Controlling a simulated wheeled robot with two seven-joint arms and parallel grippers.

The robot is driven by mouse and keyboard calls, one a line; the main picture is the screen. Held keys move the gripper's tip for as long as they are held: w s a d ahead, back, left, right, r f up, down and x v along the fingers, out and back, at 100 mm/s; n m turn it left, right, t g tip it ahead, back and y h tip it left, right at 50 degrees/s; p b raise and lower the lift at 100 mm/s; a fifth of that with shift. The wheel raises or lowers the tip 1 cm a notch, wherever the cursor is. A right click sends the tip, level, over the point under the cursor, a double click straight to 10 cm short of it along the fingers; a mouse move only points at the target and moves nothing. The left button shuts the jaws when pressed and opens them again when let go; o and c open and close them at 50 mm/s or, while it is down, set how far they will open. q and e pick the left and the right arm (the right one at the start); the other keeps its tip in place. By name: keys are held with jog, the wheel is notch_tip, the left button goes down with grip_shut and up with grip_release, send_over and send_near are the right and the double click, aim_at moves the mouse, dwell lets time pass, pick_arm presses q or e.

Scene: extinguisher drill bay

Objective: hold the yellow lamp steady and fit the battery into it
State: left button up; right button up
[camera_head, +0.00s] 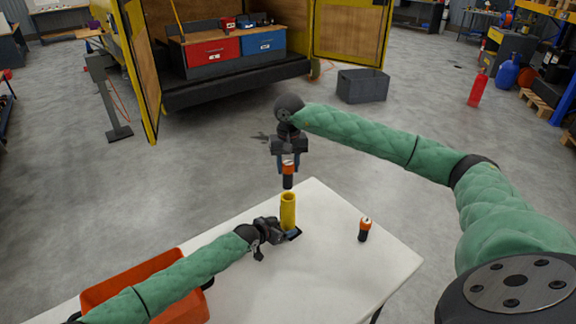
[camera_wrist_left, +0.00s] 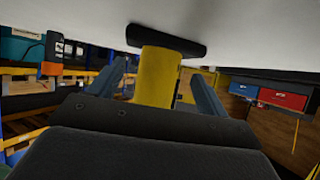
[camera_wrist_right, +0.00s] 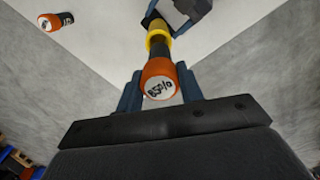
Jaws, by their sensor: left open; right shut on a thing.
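The yellow lamp (camera_head: 288,211) stands upright on the white table (camera_head: 335,270), its dark base on the tabletop. My left gripper (camera_head: 280,231) is open at its lower part. In the left wrist view, its fingers lie on either side of the lamp (camera_wrist_left: 158,78), with visible gaps. My right gripper (camera_head: 288,164) is shut on an orange and black battery (camera_head: 288,181), held upright just above the lamp. In the right wrist view, the battery's orange end (camera_wrist_right: 160,84) shows a label reading about "85%". Its black end points at the lamp (camera_wrist_right: 157,37); contact is unclear.
A second orange and black battery (camera_head: 364,230) stands on the table to the right. An orange tray (camera_head: 125,279) sits at the table's left, partly behind my left arm. A grey crate (camera_head: 363,86) is on the floor beyond. The table's front right is clear.

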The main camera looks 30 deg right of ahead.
aim_at(288, 188)
pick_arm(q)
jog(key=shift+x, duration=1.5)
jog(key=c, duration=0.9)
pick_arm(e)
jog(key=shift+s+f, duration=0.1)
jog(key=shift+f, duration=1.45)
jog(key=shift+f, duration=3.3)
dwell(0.8)
